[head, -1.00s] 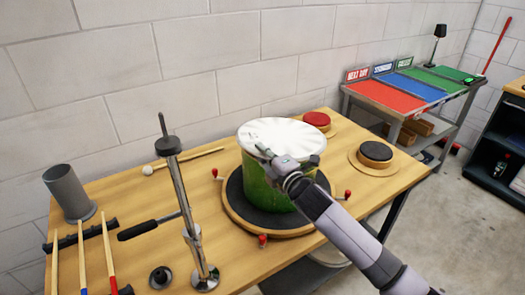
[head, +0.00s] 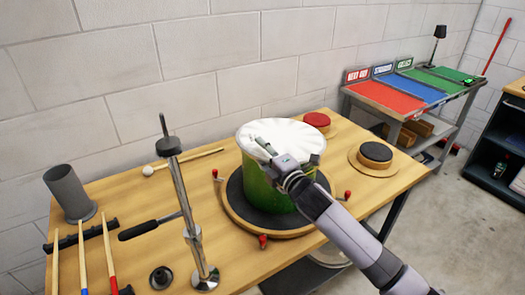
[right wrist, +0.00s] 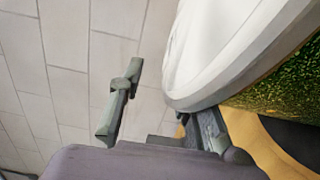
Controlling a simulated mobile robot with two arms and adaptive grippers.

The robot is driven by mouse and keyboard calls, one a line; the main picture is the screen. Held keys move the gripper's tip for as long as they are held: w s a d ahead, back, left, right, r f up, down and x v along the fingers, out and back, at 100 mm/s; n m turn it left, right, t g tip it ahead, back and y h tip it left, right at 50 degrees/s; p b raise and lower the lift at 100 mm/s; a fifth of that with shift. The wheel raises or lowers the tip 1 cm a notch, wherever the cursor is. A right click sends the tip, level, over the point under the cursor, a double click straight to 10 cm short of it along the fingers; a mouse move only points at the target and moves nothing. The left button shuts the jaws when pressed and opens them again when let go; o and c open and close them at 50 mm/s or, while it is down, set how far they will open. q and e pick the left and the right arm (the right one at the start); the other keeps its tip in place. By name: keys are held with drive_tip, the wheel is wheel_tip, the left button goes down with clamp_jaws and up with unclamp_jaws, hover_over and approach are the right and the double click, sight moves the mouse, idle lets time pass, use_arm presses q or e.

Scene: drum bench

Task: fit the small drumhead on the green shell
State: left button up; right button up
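The green shell (head: 262,188) stands upright on a round dark turntable pad (head: 297,221) on the wooden bench. The white drumhead (head: 295,132) lies over the top of the shell. In the right wrist view the drumhead (right wrist: 225,45) fills the upper right, with the sparkling green shell (right wrist: 290,75) under its rim. My right gripper (head: 283,152) is at the near side of the drumhead rim. In the wrist view its fingers (right wrist: 165,115) are spread apart, one close to the rim and partly hidden, the other clear of it. My left gripper is not in view.
A metal post stand (head: 182,200) with a black handle, a grey cup (head: 68,190) and several sticks occupy the bench's left. Red (head: 316,121) and black (head: 375,152) round pieces lie to the right. Red-knobbed clamps ring the pad. A table with coloured mats (head: 400,90) stands beyond.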

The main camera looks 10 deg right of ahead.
drive_tip(key=shift+f, duration=0.55)
drive_tip(key=shift+c, duration=1.2)
drive_tip(key=o, duration=0.6)
drive_tip(key=shift+s, duration=0.1)
drive_tip(key=shift+c, duration=0.2)
drive_tip(key=shift+s+f, duration=0.1)
drive_tip(key=shift+f, duration=0.05)
drive_tip(key=shift+s+d, duration=0.1)
drive_tip(key=shift+s, duration=0.15)
drive_tip(key=r+v, duration=0.1)
drive_tip(key=v, duration=1)
drive_tip(key=shift+r, duration=0.3)
drive_tip(key=shift+s, duration=0.1)
